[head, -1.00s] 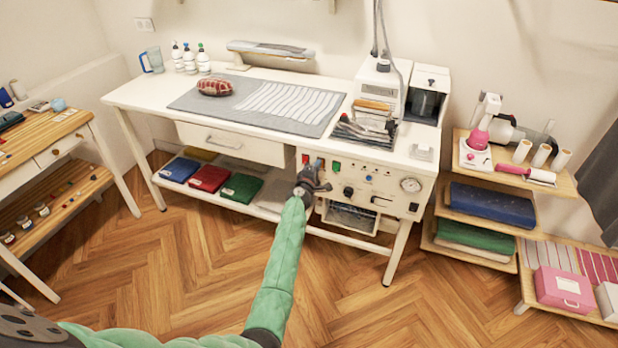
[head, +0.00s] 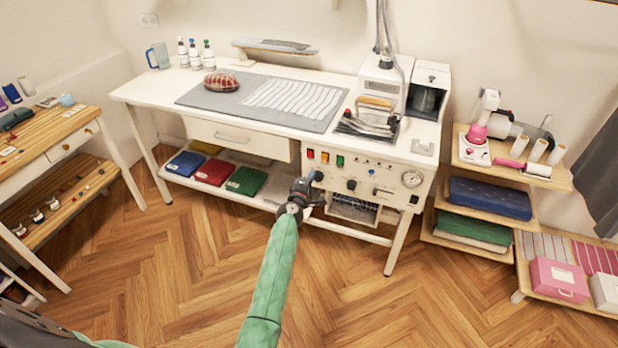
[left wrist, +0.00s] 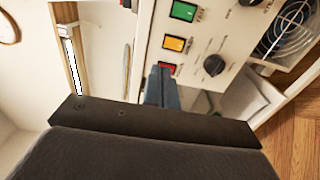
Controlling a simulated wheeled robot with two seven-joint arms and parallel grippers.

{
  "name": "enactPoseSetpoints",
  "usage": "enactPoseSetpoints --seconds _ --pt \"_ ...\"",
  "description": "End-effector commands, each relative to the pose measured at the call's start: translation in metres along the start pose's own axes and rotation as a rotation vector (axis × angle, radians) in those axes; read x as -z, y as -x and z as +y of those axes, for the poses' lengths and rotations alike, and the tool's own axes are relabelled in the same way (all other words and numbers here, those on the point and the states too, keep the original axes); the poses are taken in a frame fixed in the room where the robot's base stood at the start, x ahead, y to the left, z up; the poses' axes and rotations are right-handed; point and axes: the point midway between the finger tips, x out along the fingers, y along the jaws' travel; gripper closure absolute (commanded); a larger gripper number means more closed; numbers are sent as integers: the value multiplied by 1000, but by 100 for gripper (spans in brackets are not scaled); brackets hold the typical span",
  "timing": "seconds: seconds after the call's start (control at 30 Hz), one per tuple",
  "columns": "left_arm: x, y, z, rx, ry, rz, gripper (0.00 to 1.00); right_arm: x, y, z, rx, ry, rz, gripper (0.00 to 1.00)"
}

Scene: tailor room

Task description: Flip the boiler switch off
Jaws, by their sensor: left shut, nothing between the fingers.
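The boiler's control panel (head: 375,178) is on the front of the white ironing table. It carries a red switch (head: 310,153), an orange switch (head: 325,157) and a green switch (head: 340,160) in a row. Their labels are too small to read. My left gripper (head: 316,176) is shut and empty, just below these switches. In the left wrist view, the closed fingers (left wrist: 163,72) reach the edge of the red switch (left wrist: 168,66) and partly cover it; contact is unclear. The orange switch (left wrist: 174,43) and green switch (left wrist: 184,11) are uncovered there. My right gripper is out of view.
A black knob (left wrist: 214,65) sits beside the switches. A pressure gauge (head: 412,179) is at the panel's right end. A drawer (head: 238,138) and a lower shelf with folded cloths (head: 214,172) lie left of the panel. The wooden floor in front is clear.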

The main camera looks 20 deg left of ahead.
Motion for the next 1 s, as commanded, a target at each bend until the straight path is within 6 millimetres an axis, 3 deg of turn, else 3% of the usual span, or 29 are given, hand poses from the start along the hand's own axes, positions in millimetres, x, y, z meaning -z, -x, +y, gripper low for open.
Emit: enactPoseSetpoints --seconds 0.23,0.8,1.0 --pt "0 16 2 0 1 0 100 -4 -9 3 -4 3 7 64" --pt "0 17 2 0 -9 0 100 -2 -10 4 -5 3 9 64" --pt "-15 17 -6 35 -127 -82 100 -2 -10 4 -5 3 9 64"
